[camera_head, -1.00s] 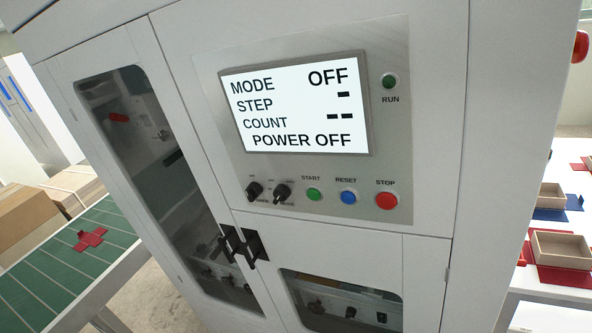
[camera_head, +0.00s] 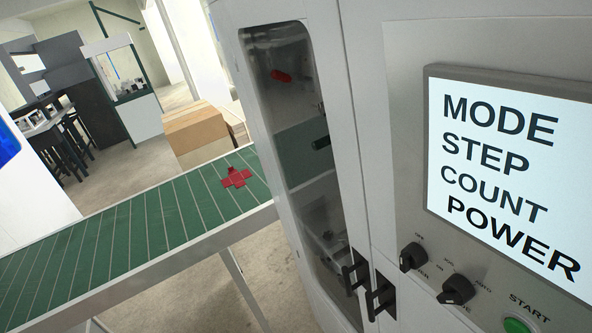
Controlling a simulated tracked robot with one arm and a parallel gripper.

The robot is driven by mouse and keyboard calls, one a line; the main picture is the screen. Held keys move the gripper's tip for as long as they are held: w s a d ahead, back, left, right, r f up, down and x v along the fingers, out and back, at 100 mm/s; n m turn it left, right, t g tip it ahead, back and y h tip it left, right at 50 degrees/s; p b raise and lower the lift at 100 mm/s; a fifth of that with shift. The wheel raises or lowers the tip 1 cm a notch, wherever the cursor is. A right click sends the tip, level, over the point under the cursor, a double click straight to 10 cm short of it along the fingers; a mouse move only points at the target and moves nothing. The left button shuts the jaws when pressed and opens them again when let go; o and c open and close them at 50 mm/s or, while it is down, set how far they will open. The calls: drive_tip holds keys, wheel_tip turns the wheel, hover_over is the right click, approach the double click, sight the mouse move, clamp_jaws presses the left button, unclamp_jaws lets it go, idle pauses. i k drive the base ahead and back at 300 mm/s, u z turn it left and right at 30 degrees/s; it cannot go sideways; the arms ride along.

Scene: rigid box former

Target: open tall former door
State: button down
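The tall former door (camera_head: 349,140) is a narrow white door with a long dark window (camera_head: 300,150), in the middle of the view. It looks shut, flush with the machine front. Its black handle (camera_head: 353,272) is low on its right edge. A second black handle (camera_head: 380,296) sits just right of it, on the neighbouring lower door. Through the window I see machine parts and a small red piece. My gripper is not in view.
A control panel with a lit screen (camera_head: 508,180), two black knobs (camera_head: 457,290) and a green START button (camera_head: 517,325) is at right. A green-topped conveyor (camera_head: 130,240) with a red cross-shaped blank (camera_head: 236,178) stands at left. Cardboard boxes (camera_head: 198,130) are behind it.

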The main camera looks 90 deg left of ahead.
sight(322, 18)
drive_tip(key=u, duration=0.25)
drive_tip(key=i, duration=0.25)
drive_tip(key=u, duration=0.65)
drive_tip(key=k, duration=1)
drive_tip(key=u, duration=1.5)
drive_tip(key=i, duration=0.7)
drive_tip(key=z, duration=0.75)
